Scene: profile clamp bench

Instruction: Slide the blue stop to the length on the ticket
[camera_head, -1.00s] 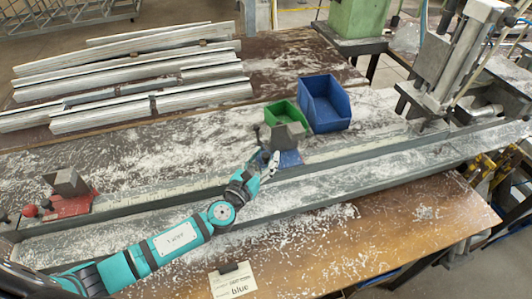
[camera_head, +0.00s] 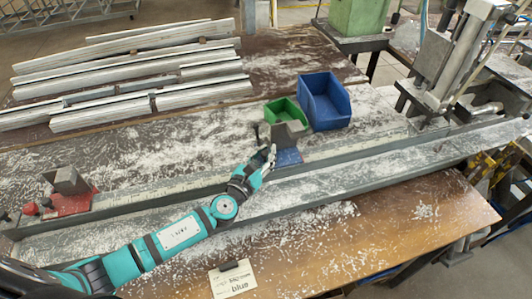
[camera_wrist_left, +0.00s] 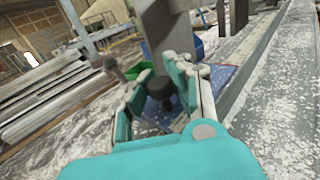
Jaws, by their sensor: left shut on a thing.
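The blue stop (camera_head: 289,157) sits on the grey rail, with a grey block on its blue base. In the left wrist view its blue base (camera_wrist_left: 221,78) shows beyond the fingers. My left gripper (camera_head: 268,156) is at the stop's left front side. In the left wrist view my left gripper (camera_wrist_left: 164,92) has its fingers on either side of a dark round knob (camera_wrist_left: 160,88) and is shut on it. My right gripper is not in view.
A red stop (camera_head: 66,203) with a grey block sits at the rail's left end. A green bin (camera_head: 284,111) and a blue bin (camera_head: 325,103) stand just behind the blue stop. Metal profiles (camera_head: 150,95) lie at the back left. A clamp machine (camera_head: 455,65) stands at the right.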

